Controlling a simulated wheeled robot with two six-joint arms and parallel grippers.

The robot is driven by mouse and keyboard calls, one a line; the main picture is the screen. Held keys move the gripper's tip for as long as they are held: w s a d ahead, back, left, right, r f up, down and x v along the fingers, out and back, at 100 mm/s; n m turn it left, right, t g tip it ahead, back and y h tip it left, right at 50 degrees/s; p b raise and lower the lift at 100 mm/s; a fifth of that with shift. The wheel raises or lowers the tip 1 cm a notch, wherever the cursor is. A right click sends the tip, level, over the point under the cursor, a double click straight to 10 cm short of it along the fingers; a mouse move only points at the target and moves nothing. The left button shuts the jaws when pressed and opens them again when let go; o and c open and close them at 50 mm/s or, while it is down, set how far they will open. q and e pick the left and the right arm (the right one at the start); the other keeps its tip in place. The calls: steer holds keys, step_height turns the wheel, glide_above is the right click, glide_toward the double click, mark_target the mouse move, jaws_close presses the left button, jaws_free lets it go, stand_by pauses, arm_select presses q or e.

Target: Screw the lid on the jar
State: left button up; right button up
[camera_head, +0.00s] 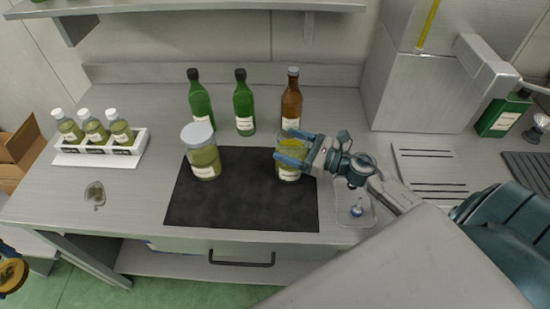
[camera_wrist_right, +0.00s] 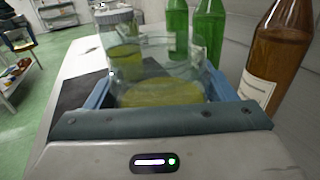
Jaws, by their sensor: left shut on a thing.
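An open glass jar (camera_head: 289,174) with yellow-green contents and a pale label stands upright at the right end of the dark mat (camera_head: 240,205). No lid is on it. My right gripper (camera_head: 290,150) reaches it from the right, with its blue fingers on either side of the glass. In the right wrist view the jar (camera_wrist_right: 160,70) sits between both fingers; whether they press on it is unclear. My left gripper (camera_head: 8,262) is at the lower left edge, partly cut off, off the table. It is shut on a round gold piece, apparently the lid (camera_head: 12,276).
A similar jar with a pale lid (camera_head: 204,160) stands at the mat's left. Two green bottles (camera_head: 244,108) and a brown bottle (camera_head: 291,105) stand behind. A white rack (camera_head: 100,152) of small bottles is at left. The front middle of the mat is clear.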

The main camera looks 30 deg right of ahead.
steer(key=c, duration=1.1)
steer(key=shift+r, duration=0.1)
steer(key=shift+w, duration=0.1)
